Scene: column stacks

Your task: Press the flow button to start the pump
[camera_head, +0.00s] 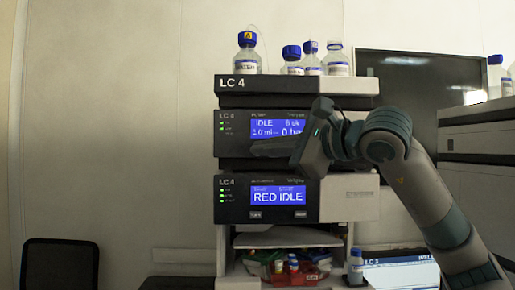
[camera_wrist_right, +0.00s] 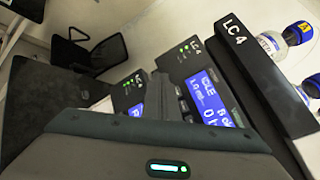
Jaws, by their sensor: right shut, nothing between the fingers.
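The pump module (camera_head: 232,124) is the upper dark unit of the LC 4 stack, with a blue screen (camera_head: 268,124) reading IDLE. The same screen shows tilted in the right wrist view (camera_wrist_right: 209,97). I cannot read which is the flow button. My right gripper (camera_head: 257,148) is shut and empty, its fingers in front of the pump's lower face. In the wrist view its fingertips (camera_wrist_right: 160,82) lie close beside the buttons; contact cannot be told. My left gripper is not in view.
Below is a second module (camera_head: 234,200) with a screen reading RED IDLE. Blue-capped bottles (camera_head: 247,56) stand on the top tray (camera_head: 290,84). Vials sit in the shelf below. A dark monitor (camera_head: 420,75) and a grey instrument (camera_head: 478,135) are at right; a chair (camera_head: 60,265) is at left.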

